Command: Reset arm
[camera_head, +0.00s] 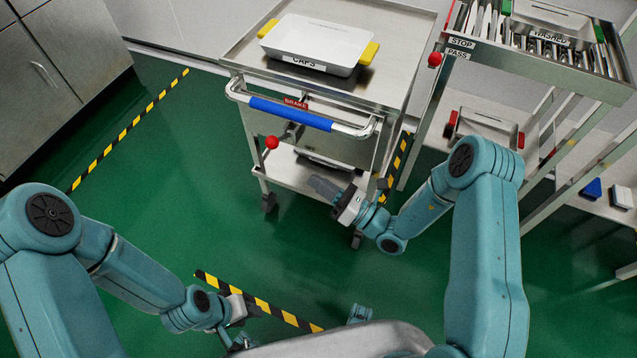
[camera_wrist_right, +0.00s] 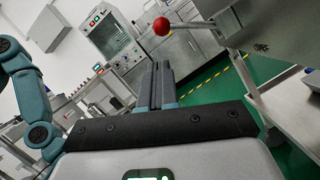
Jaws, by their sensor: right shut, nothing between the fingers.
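My right gripper (camera_head: 322,187) is in front of the steel cart (camera_head: 235,52), below its blue handle (camera_head: 290,113). Its fingers are together and empty; in the right wrist view they show as one dark upright pair (camera_wrist_right: 157,84). A red-knobbed lever (camera_head: 271,142) on the cart is up and left of the gripper, apart from it. The knob also shows in the right wrist view (camera_wrist_right: 161,26), beyond the fingertips. My left gripper (camera_head: 240,342) is low in the head view, over the floor and partly hidden, so its fingers cannot be read.
A white tray with yellow handles, labelled CAPS (camera_head: 312,46), stands on the cart. A steel rack (camera_head: 560,75) with STOP and PASS signs is at the right; another red knob (camera_head: 435,59) is near it. Green floor (camera_head: 180,165) is open left of the cart.

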